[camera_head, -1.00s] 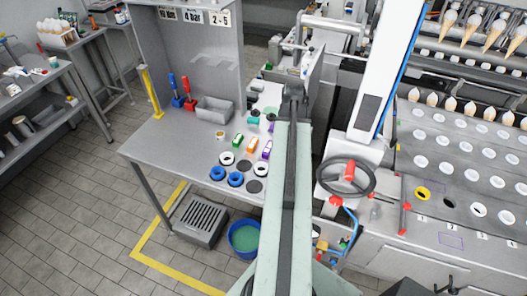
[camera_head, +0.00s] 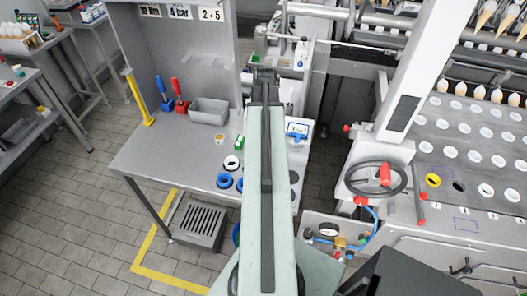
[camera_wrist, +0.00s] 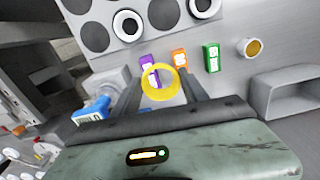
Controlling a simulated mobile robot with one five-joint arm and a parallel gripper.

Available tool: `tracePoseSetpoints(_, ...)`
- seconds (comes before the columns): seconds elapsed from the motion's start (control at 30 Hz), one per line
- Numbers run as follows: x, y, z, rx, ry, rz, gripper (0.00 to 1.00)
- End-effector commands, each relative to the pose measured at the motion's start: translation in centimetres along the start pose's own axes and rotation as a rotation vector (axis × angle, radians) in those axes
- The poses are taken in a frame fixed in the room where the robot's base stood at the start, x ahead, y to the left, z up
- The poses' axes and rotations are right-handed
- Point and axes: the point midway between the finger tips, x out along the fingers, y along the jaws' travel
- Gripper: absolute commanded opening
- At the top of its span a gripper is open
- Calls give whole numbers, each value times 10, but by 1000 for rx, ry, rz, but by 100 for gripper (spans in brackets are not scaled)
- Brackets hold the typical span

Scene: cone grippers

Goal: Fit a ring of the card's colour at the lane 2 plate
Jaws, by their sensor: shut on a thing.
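My gripper (camera_wrist: 161,76) is shut on a yellow ring (camera_wrist: 161,97) in the wrist view, held above the grey bench. In the head view my arm reaches over the bench, and its jaws and the ring cannot be made out. On the machine at the right, a yellow ring (camera_head: 432,180) sits in the first place of the front row. Beside it is a dark, empty-looking round place (camera_head: 459,187), then pale ones. Lane numbers are too small to read.
The bench (camera_head: 150,150) carries blue rings (camera_head: 224,181), a white ring (camera_wrist: 127,25), a grey bin (camera_head: 208,112) and purple, orange and green boxes (camera_wrist: 211,57). A handwheel (camera_head: 377,178) and gauge unit (camera_head: 328,230) stand before the machine. Floor shows between bench and machine.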

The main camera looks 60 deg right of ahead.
Motion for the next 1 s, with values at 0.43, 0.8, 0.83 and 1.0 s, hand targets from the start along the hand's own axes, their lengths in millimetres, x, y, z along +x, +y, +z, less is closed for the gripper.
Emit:
tracePoseSetpoints(0.43,10,28,-107,-233,0,-5,8)
tracePoseSetpoints(0.8,67,27,-105,-235,0,-5,8)
tracePoseSetpoints(0.83,72,27,-105,-235,0,-5,8)
tracePoseSetpoints(1.0,75,27,-105,-235,0,-5,8)
